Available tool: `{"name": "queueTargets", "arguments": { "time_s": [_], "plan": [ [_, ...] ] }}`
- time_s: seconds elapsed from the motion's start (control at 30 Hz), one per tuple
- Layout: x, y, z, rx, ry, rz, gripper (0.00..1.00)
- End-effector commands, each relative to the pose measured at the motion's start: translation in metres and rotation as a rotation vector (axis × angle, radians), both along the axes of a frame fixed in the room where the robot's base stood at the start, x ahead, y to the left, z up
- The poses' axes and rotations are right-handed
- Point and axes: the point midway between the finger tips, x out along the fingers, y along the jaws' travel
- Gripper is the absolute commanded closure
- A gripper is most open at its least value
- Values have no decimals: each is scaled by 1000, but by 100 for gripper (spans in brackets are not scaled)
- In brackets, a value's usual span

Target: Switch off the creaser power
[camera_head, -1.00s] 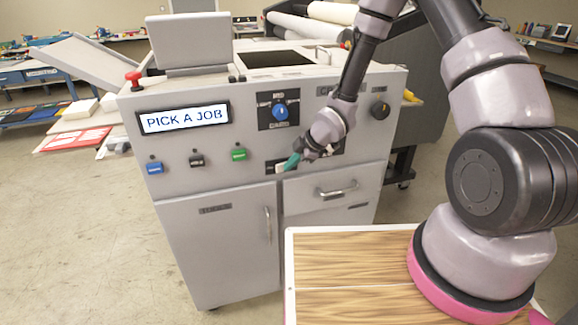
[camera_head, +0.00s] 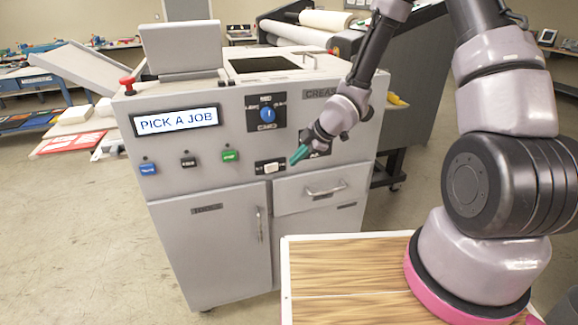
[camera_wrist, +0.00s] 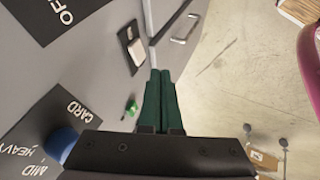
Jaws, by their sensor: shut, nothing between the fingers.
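The grey creaser machine (camera_head: 205,165) stands ahead with its front panel facing me. A white rocker switch (camera_head: 271,168) sits on a small black plate low on the panel; it also shows in the wrist view (camera_wrist: 136,50). My gripper (camera_head: 296,158) is shut and empty, its green fingers side by side, just right of the switch and apparently apart from it. In the wrist view its fingertips (camera_wrist: 160,73) lie below and right of the switch. A label starting "CREAS" (camera_head: 320,93) is partly hidden by my arm. The knob near it is hidden.
The display (camera_head: 177,121) reads "PICK A JOB". A blue dial (camera_head: 267,115) is above the switch. Blue, black and green (camera_head: 230,156) buttons are to its left, a red stop button (camera_head: 127,84) at the upper left. A drawer handle (camera_head: 326,190) juts out below.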

Motion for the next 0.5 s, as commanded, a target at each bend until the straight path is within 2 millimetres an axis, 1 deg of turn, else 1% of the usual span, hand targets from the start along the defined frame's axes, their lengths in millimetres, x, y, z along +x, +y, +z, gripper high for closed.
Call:
{"name": "queueTargets", "arguments": {
  "time_s": [0.03, 0.2, 0.5],
  "plan": [
    [-1, -5, 7, 1, -3, -3, 100],
    [-6, -13, 19, 0, -1, 0, 100],
    [-7, -14, 21, 0, 1, 0, 100]
  ]
}}
